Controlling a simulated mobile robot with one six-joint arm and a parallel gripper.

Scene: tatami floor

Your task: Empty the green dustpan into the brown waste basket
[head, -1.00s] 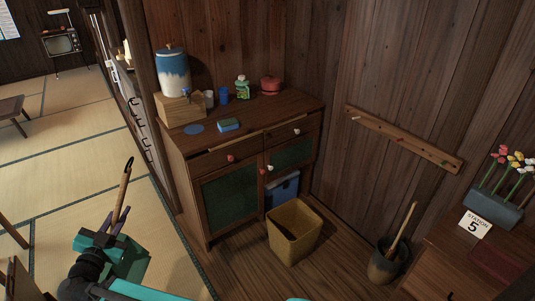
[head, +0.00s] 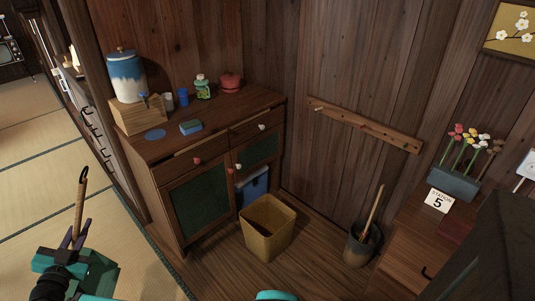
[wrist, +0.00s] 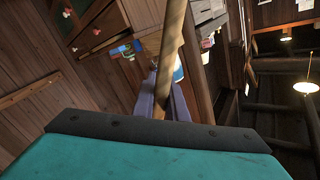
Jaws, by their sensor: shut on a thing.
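The brown waste basket (head: 268,240) stands upright and open-topped on the wooden floor in front of the cabinet. My gripper (head: 72,238) is at the lower left in the head view, left of the basket and well apart from it. Its purple fingers are shut on an upright wooden handle (head: 80,205) with a dark hook at its top. The handle also crosses the wrist view (wrist: 172,45) between the fingers. A dark green part (head: 100,272) beside my gripper looks like the green dustpan, mostly hidden by my arm. I cannot see what it holds.
A wooden cabinet (head: 170,205) stands behind the basket, with a blue bin (head: 253,188) in its opening. A dark pot (head: 362,250) with a stick stands right of the basket, close to a wooden counter (head: 405,245). Some floor before the basket is clear.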

